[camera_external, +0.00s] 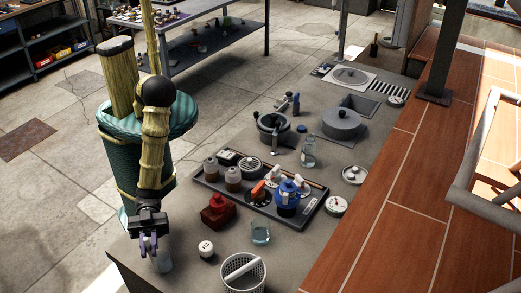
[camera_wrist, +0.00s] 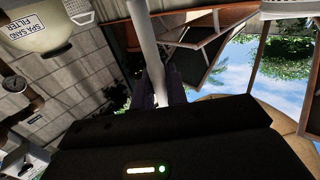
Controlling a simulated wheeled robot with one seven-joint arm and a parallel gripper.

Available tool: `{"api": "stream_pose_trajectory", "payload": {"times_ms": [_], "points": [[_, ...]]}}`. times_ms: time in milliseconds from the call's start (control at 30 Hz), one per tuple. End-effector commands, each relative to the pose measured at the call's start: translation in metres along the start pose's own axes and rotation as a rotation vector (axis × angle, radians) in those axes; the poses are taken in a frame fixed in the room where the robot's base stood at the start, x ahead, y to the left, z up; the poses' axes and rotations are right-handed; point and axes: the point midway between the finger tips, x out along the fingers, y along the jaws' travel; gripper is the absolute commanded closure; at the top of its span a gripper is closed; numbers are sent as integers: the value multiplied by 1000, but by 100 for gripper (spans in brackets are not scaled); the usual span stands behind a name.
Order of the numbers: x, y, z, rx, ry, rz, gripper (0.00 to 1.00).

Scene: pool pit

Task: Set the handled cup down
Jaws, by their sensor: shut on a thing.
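My gripper (camera_external: 149,246) is at the lower left of the external view, low over the near left end of the grey counter, fingers pointing down. It is shut on a pale, see-through cup (camera_external: 164,261), which shows just below and right of the fingers. Its handle cannot be made out, and I cannot tell whether its base touches the counter. In the wrist view my gripper's dark fingers (camera_wrist: 160,92) show above the black gripper body. A pale upright bar (camera_wrist: 147,45) runs up from between them; I cannot tell if it is part of the cup.
A small white-topped jar (camera_external: 206,248), a red container (camera_external: 218,211), a clear glass (camera_external: 261,233) and a white perforated basket (camera_external: 243,273) stand to the right. A dark tray (camera_external: 312,207) with bottles lies behind them. The counter's left edge is close to my gripper.

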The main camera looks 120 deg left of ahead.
Motion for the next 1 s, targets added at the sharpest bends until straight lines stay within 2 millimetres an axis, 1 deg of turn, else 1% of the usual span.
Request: {"api": "stream_pose_trajectory", "payload": {"times_ms": [100,133,233,500,667,700,867,1000], "points": [[0,0,3,0,0,0,100],[0,0,3,0,0,0,84],[0,0,2,0,-1,0,64],[0,0,2,0,-1,0,64],[0,0,-2,0,-1,-1,64],[-4,0,1,0,-1,0,64],[-24,0,2,0,-2,-1,64],[-46,0,3,0,-2,0,64]]}}
